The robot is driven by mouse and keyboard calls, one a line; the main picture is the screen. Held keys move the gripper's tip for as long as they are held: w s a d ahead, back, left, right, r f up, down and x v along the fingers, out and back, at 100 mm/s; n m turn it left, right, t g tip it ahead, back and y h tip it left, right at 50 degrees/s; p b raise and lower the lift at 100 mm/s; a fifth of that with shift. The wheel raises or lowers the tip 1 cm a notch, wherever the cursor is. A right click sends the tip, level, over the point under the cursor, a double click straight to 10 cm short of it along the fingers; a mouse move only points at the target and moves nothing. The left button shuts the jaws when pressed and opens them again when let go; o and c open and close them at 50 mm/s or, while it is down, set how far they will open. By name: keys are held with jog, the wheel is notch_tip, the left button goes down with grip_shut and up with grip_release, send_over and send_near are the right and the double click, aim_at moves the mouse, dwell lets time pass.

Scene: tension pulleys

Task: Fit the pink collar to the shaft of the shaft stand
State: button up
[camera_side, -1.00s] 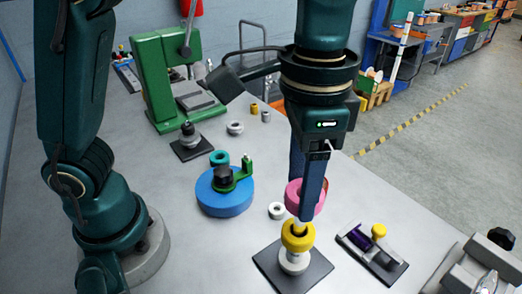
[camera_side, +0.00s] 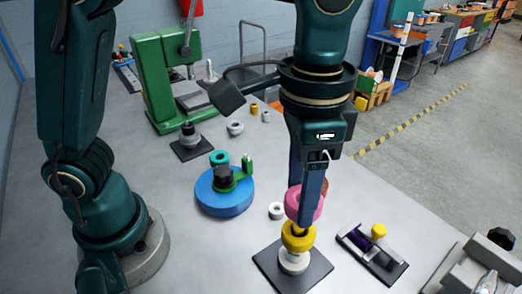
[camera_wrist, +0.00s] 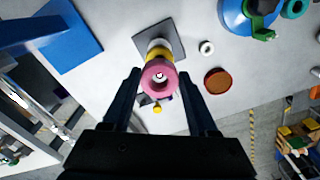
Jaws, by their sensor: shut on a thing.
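My gripper (camera_side: 304,206) is shut on the pink collar (camera_side: 297,207), with one finger on each side of it. The collar is level or nearly so, just above the yellow collar (camera_side: 297,240) on the shaft stand (camera_side: 268,262). The stand has a dark square plate and a pale collar (camera_side: 294,263) under the yellow one. In the wrist view the pink collar (camera_wrist: 159,91) lies between the fingertips, and a pale spot shows inside its hole. A finger hides part of the collar and the shaft, so I cannot tell whether the shaft tip is inside the hole.
A blue disc (camera_side: 225,205) with a green lever stands left of the stand, and a small white ring (camera_side: 276,210) lies between them. A dark tray with a purple roller (camera_side: 358,240) and a yellow knob (camera_side: 378,230) are at the right. A grey fixture (camera_side: 480,268) fills the lower right corner.

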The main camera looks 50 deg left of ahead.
jog(key=shift+f, duration=0.9)
jog(key=shift+f, duration=0.2)
jog(key=shift+f, duration=1.2)
dwell(0.4)
jog(key=o, duration=1.4)
jog(key=shift+r, duration=2.55)
